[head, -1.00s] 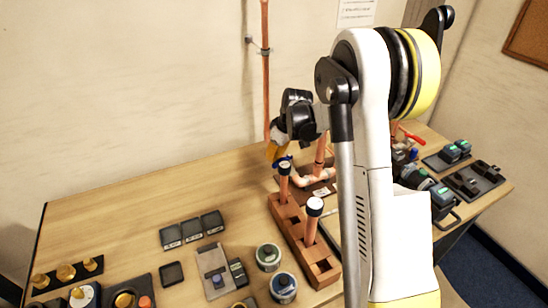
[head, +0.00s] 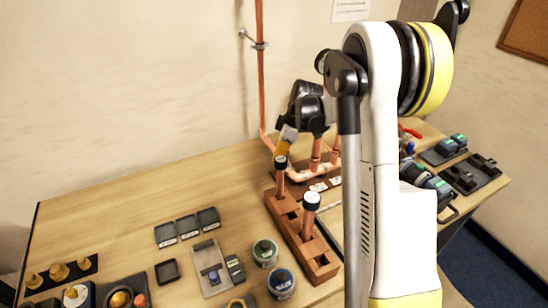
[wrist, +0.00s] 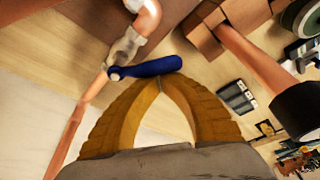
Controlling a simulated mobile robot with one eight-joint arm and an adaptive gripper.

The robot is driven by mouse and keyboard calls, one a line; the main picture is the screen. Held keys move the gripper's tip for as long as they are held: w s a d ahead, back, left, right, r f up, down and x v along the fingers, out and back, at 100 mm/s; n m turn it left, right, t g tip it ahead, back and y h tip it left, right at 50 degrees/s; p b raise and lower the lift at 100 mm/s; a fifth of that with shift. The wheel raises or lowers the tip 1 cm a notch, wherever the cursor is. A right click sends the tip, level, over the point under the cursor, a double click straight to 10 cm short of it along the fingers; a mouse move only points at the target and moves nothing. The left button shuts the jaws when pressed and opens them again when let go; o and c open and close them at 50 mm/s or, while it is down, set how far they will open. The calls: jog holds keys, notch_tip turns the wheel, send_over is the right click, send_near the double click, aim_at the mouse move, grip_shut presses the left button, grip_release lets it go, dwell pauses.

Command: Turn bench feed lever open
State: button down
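The bench feed lever (wrist: 146,68) is a blue handle on a pale valve fitting on a copper pipe in the wrist view. It lies roughly crosswise to the pipe. My gripper (wrist: 160,83) has yellow ribbed fingers whose tips meet, with nothing visible between them. The tips are right at the lever's side, near its free end; I cannot tell whether they touch it. In the head view my gripper (head: 283,147) points down beside the copper pipework (head: 312,172) at the back of the bench, and the blue lever is hidden there.
A vertical copper pipe (head: 260,70) runs up the wall behind. Tins, trays and a meter lie in front. The bench's left back part is clear.

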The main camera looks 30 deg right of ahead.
jog(key=shift+s+d, duration=0.65)
jog(key=shift+s, duration=0.05)
jog(key=shift+d, duration=0.1)
jog(key=shift+b, duration=0.3)
notch_tip(320, 180, up, 9)
jog(key=p, duration=0.2)
jog(key=s+a+r+m+t+h+b, duration=0.1)
jog(key=s+a+r+m+b, duration=0.25)
jog(key=s+a, duration=0.35)
jog(key=s+a+f+m+t+h+b, duration=0.1)
jog(key=s+a+f+m+t+b, duration=0.1)
jog(key=s, duration=0.7)
jog(key=s+a+f+m+t+h+b, duration=0.1)
jog(key=s+a+m, duration=0.4)
jog(key=s, duration=0.5)
notch_tip(320, 180, down, 2)
jog(key=shift+s+a+f+t+b, duration=0.25)
jog(key=shift+a+t+b, duration=0.25)
jog(key=shift+a+b, duration=0.5)
